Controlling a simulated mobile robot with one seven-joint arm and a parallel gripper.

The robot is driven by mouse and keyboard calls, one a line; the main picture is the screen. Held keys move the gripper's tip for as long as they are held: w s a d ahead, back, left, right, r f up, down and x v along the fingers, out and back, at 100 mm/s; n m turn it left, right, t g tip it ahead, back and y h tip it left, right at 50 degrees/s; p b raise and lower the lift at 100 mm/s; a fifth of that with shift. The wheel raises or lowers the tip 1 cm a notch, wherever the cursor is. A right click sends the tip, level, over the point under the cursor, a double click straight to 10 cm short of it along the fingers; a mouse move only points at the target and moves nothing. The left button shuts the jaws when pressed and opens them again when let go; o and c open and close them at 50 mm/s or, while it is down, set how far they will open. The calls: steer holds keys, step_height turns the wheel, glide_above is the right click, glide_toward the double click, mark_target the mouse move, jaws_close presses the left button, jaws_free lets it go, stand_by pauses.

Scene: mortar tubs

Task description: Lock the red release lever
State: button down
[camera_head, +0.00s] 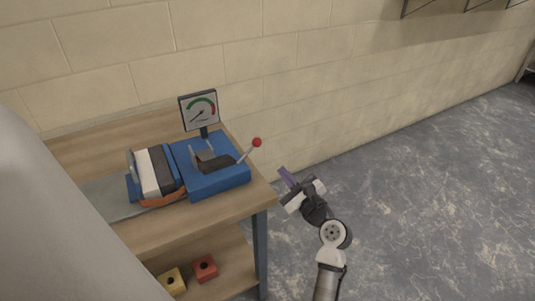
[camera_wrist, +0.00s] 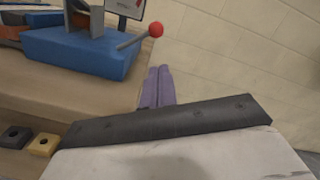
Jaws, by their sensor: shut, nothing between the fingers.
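The red release lever is a grey rod with a red ball knob (camera_head: 257,142) at the right end of a blue machine (camera_head: 216,181) on the workbench. The rod slants up to the right. The knob also shows in the wrist view (camera_wrist: 155,29), above my fingers. My gripper (camera_head: 284,172) is right of the bench's right edge, below and right of the knob and apart from it. In the wrist view its purple fingers (camera_wrist: 158,86) are together with nothing between them. Nothing in view hides the knob.
A gauge (camera_head: 199,110) stands on a post behind the machine. A striped black and white block (camera_head: 154,173) with an orange band sits left of it. Red (camera_head: 205,268) and yellow (camera_head: 173,281) blocks lie on the lower shelf. The floor right of the bench is clear; a block wall stands behind.

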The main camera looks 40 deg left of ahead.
mark_target(256, 142)
steer(key=p+x, duration=0.2)
steer(key=x, duration=0.8)
steer(key=shift+s+a+r+n, duration=0.1)
steer(key=shift+s+r+n, duration=0.05)
steer(key=shift+r+n, duration=0.45)
steer(key=n, duration=0.1)
steer(key=s+r+n, duration=0.1)
steer(key=r+n+p, duration=0.1)
steer(key=n, duration=0.1)
steer(key=shift+s+a+r+g, duration=0.25)
steer(key=shift+s+a+g, duration=0.05)
steer(key=shift+s+a+r+n, duration=0.25)
steer(key=shift+s+n, duration=0.25)
steer(key=shift+n, duration=0.45)
steer(key=shift+s+a+r+n, duration=0.2)
steer(key=shift+s+r+n, duration=0.25)
steer(key=shift+n, duration=0.55)
steer(key=shift+s+a+r+n, duration=0.25)
steer(key=shift+s+n, duration=0.35)
steer(key=shift+n, duration=0.35)
steer(key=shift+d, duration=0.15)
